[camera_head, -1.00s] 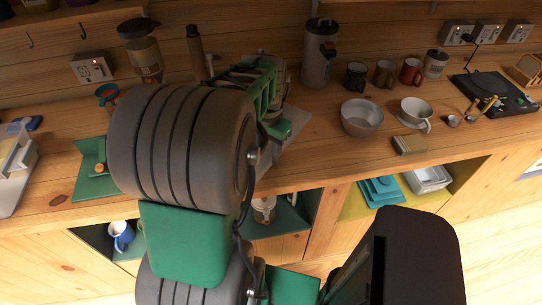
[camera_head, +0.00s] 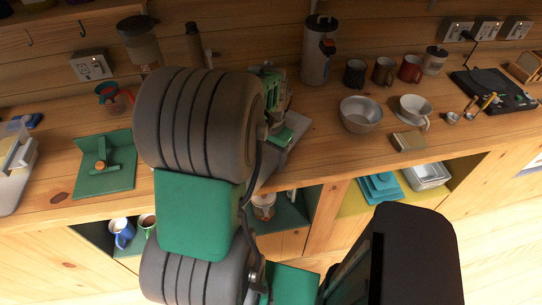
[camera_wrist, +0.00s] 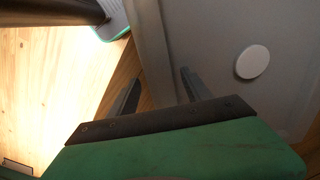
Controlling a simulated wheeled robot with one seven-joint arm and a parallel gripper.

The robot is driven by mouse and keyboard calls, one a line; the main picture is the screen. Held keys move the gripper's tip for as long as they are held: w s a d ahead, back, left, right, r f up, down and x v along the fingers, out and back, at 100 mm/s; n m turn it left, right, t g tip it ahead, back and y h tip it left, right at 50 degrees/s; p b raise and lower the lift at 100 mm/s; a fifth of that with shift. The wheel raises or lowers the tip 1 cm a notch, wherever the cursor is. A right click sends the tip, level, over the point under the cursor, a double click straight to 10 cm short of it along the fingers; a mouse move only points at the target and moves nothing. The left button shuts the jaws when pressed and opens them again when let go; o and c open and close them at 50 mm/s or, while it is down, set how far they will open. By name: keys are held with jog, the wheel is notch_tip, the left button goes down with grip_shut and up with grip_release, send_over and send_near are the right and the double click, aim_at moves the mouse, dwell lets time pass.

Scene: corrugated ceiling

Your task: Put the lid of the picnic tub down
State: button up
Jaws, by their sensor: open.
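A large pale grey panel (camera_wrist: 215,60) with a raised edge and a round white disc (camera_wrist: 252,61) fills the right of the wrist view. It looks like the picnic tub or its lid; I cannot tell which. My gripper (camera_wrist: 160,82) is open, its two fingers apart near the panel's edge, with nothing clearly held between them. Whether they touch it is unclear. In the head view, a grey flat surface (camera_head: 284,154) shows beside my arm, on the counter. My arm hides most of it and the fingertips there.
A grey flask (camera_head: 317,55) stands behind, with several mugs (camera_head: 383,70), a metal bowl (camera_head: 360,115) and a cup on a saucer to the right. A green board (camera_head: 105,178) lies left. Bare counter (camera_head: 340,150) shows right of my arm.

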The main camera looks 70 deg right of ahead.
notch_tip(320, 180, up, 12)
jog(key=b, duration=0.1)
jog(key=w+a+n+t+h, duration=0.1)
jog(key=w+a+n, duration=0.5)
jog(key=w, duration=0.4)
jog(key=w+a+n, duration=0.3)
jog(key=w+a, duration=0.4)
jog(key=w, duration=0.3)
jog(key=w+a+f+n+t, duration=0.1)
jog(key=w+a+n, duration=0.2)
jog(key=a, duration=1)
jog(key=w+a+f+n+t+y, duration=0.1)
jog(key=w+a+n, duration=0.1)
jog(key=a+n, duration=0.7)
jog(key=a, duration=0.4)
jog(key=shift+w+n+t, duration=0.4)
jog(key=shift+f, duration=0.1)
jog(key=shift+c, duration=0.5)
